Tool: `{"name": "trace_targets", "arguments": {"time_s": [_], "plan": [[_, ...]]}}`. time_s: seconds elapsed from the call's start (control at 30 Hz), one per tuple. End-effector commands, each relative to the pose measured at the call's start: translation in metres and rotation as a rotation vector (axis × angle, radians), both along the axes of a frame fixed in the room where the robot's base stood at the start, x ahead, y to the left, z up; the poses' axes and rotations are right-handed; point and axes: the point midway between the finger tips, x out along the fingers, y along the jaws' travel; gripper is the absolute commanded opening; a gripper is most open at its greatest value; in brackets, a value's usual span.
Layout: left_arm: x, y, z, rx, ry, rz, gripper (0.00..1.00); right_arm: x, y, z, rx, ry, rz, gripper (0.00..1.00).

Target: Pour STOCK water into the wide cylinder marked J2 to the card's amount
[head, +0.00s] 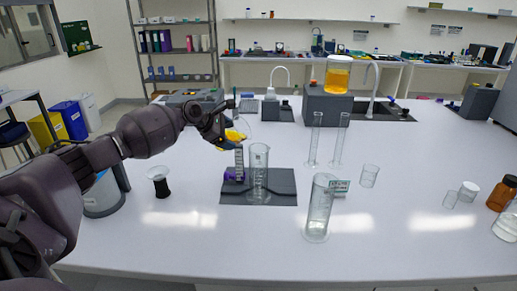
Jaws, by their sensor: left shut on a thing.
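My left gripper (229,141) is shut at the top of a narrow graduated cylinder (239,161) with a purple foot. Yellow parts show at the fingers. This cylinder looks upright over the dark mat (283,183); I cannot tell whether its foot touches it. A wider clear cylinder with a spout (259,170) stands just right of it on the mat. A tall clear vessel (320,208) stands in front, right of the mat, with a small greenish card (340,187) behind it. The J2 and STOCK marks and the card's amount are too small to read. My right gripper is out of view.
Two slim cylinders (315,140) stand behind the mat. A small beaker (369,176) is at right, with more vessels and a brown bottle (502,193) further right. A jar of orange liquid (338,75) sits on a grey block.

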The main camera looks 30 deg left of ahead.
Motion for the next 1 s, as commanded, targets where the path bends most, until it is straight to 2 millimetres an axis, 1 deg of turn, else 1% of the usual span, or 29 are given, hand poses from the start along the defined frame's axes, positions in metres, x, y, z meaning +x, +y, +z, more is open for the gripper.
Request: {"name": "trace_targets", "arguments": {"time_s": [1.0], "plan": [[0.001,-0.002,0.012,0.158,0.046,0.0,0.49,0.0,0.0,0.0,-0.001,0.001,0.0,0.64]]}}
